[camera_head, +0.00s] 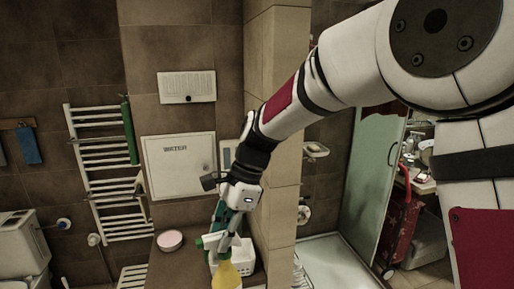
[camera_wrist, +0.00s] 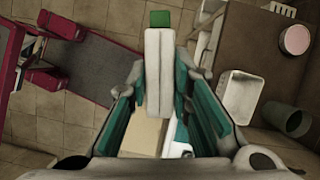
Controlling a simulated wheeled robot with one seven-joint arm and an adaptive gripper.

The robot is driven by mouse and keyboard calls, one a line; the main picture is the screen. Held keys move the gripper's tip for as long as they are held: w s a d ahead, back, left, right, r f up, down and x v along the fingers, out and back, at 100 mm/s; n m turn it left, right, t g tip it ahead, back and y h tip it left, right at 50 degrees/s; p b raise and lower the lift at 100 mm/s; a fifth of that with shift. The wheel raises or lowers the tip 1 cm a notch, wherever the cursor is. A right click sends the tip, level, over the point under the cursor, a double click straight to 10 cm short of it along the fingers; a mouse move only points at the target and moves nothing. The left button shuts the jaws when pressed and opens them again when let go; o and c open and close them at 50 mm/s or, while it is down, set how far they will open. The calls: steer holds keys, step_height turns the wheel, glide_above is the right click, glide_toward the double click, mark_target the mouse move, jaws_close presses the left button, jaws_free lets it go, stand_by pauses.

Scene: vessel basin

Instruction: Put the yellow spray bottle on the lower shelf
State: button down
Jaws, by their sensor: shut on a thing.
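The yellow spray bottle (camera_head: 226,276) hangs below my gripper (camera_head: 228,226) in the head view, its lower end cut off by the picture's bottom edge. My gripper is shut on its white and green spray head. A brown counter (camera_head: 187,268) stands beside and behind the bottle in the head view. I cannot clearly make out the lower shelf in either view.
A grey rug (camera_wrist: 100,65) lies on the floor. A tiled wall corner (camera_head: 281,130) rises close to my arm.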

steer(key=w+d+f+n+g+h, duration=0.15)
steer(key=w+d+f+n, duration=0.4)
steer(key=d+f, duration=0.55)
steer(key=w+d+f+n+g+h, duration=0.1)
steer(key=w+d+f+n+h, duration=0.45)
steer(key=d, duration=0.95)
steer(key=w+f+n+y+b, duration=0.1)
steer(key=w+f+y+b, duration=0.1)
steer(key=w+f+b, duration=0.7)
step_height(320, 180, down, 2)
steer(key=shift+w+d+f+n+y+b, duration=0.15)
steer(key=shift+w+f+n+y+b, duration=0.05)
steer(key=shift+w+n+y+b, duration=0.25)
steer(key=shift+s, duration=0.15)
